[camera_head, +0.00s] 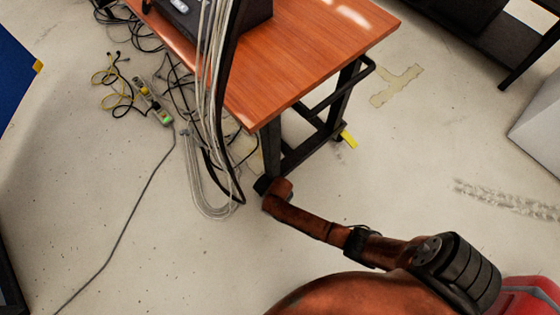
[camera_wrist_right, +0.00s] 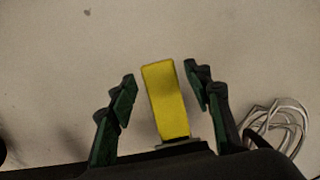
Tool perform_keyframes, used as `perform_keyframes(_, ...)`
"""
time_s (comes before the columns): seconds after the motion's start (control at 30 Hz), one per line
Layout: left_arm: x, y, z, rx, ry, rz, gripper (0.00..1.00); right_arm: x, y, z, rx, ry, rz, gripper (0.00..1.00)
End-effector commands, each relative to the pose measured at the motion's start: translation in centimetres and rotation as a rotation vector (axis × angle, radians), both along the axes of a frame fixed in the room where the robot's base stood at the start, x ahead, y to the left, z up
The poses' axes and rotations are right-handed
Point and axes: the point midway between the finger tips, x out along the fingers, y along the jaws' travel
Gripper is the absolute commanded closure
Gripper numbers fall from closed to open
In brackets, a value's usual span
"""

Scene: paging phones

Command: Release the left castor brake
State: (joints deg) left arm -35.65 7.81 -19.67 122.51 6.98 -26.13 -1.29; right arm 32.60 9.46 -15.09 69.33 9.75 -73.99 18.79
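A yellow brake lever (camera_wrist_right: 166,100) fills the middle of the right wrist view, over the pale floor. My right gripper (camera_wrist_right: 160,76) is open around it, with one green-padded finger on each side and a gap to each finger. In the head view my right arm reaches left to the near left leg of the wooden table (camera_head: 310,62). The dark left castor (camera_head: 263,185) shows only partly there. The wrist (camera_head: 279,192) hides its lever and my right gripper's fingers. Another yellow lever (camera_head: 348,139) sticks out at the right leg. My left gripper is not in view.
Grey and black cables (camera_head: 210,130) hang from the table's left side and loop on the floor; a loop (camera_wrist_right: 280,122) lies right in the wrist view. A power strip (camera_head: 152,100) lies farther left. The floor right of the table is mostly clear.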

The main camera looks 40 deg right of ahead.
Motion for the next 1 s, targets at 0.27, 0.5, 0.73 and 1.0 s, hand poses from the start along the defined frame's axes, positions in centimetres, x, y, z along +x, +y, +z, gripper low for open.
perform_keyframes(0.27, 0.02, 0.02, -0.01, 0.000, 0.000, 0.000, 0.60, -0.03, -0.02, -0.02, 0.000, 0.001, 0.000, 0.75)
perform_keyframes(0.5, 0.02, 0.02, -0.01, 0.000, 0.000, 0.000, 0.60, -0.05, -0.02, -0.04, 0.000, 0.001, 0.000, 0.91)
perform_keyframes(0.73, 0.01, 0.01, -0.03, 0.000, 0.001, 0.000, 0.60, -0.06, -0.02, -0.05, 0.000, 0.001, 0.000, 1.00)
perform_keyframes(1.0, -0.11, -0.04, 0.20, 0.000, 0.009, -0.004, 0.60, 0.16, -0.05, 0.24, -0.003, 0.026, -0.001, 1.00)
